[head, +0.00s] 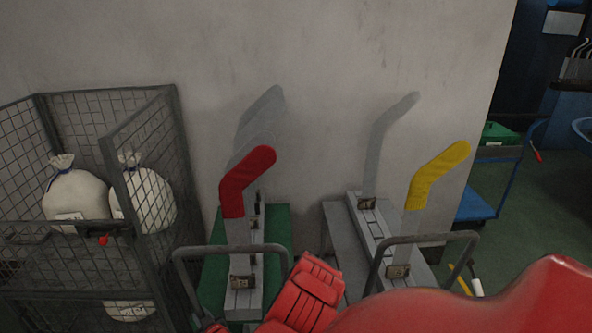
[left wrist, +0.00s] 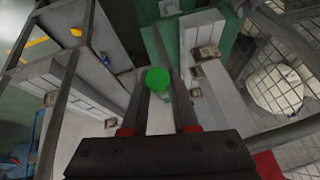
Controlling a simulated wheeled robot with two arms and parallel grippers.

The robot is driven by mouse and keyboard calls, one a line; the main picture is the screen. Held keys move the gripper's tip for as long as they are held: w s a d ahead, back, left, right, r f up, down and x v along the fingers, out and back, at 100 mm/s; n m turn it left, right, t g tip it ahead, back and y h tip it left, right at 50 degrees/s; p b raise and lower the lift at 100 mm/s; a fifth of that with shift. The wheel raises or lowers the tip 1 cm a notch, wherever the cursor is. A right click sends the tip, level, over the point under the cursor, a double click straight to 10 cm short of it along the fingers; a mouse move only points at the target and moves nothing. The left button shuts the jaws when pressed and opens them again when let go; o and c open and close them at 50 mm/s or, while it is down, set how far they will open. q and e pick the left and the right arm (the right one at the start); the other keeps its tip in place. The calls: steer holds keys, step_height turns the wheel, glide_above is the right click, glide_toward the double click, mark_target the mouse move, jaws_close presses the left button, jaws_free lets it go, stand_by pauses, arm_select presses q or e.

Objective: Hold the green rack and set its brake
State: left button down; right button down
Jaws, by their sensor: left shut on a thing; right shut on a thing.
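The green rack (head: 277,223) stands against the wall left of centre in the head view, carrying upright grey sock boards, one with a red sock (head: 247,178). Its dark loop handle (head: 230,250) faces me. In the left wrist view my left gripper (left wrist: 158,98) is shut on a round green brake knob (left wrist: 157,79). The green rack top (left wrist: 213,45) shows behind it there.
A wire cage (head: 108,180) with white sacks (head: 77,199) stands at the left. A grey rack (head: 345,247) with a yellow sock (head: 437,172) stands close on the right. A blue cart (head: 474,206) with a green crate is farther right. The wall is directly behind the racks.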

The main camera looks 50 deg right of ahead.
arm_select(q)
steer(key=shift+w+r, duration=0.1)
steer(key=shift+r, duration=0.1)
steer(key=c, duration=0.7)
jaws_free()
steer(key=shift+r, duration=0.1)
step_height(320, 180, up, 10)
steer(key=shift+f, duration=0.1)
